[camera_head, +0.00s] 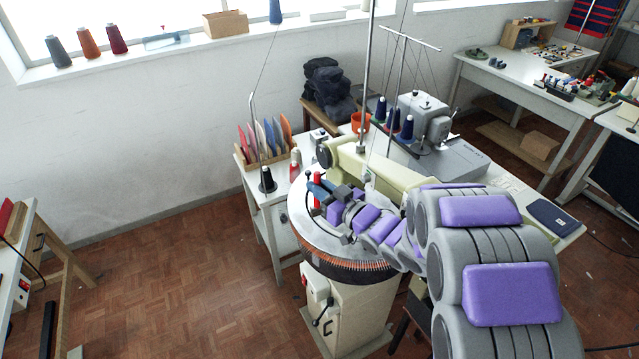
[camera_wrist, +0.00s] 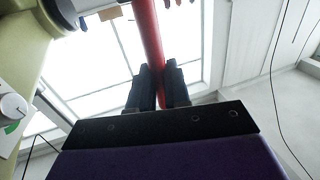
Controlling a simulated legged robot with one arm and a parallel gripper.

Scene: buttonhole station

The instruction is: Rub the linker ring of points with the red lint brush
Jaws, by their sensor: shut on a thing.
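The linker is a round grey machine head on a cream pedestal (camera_head: 343,315) in the middle of the head view. Its ring of points (camera_head: 345,268) shows as a copper-coloured row around the rim. My gripper (camera_head: 335,195) is over the top of the linker, on the left part of the disc. In the wrist view my gripper (camera_wrist: 158,88) is shut on the red lint brush (camera_wrist: 149,38), whose red handle runs up out of the fingers. The brush's bristles are hidden, so I cannot tell whether they touch the points.
A cream machine arm (camera_head: 385,168) stands close behind my gripper. A side table with a rack of coloured cards (camera_head: 268,150) and a dark cone (camera_head: 267,180) is to the left. A grey sewing machine (camera_head: 425,120) stands behind.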

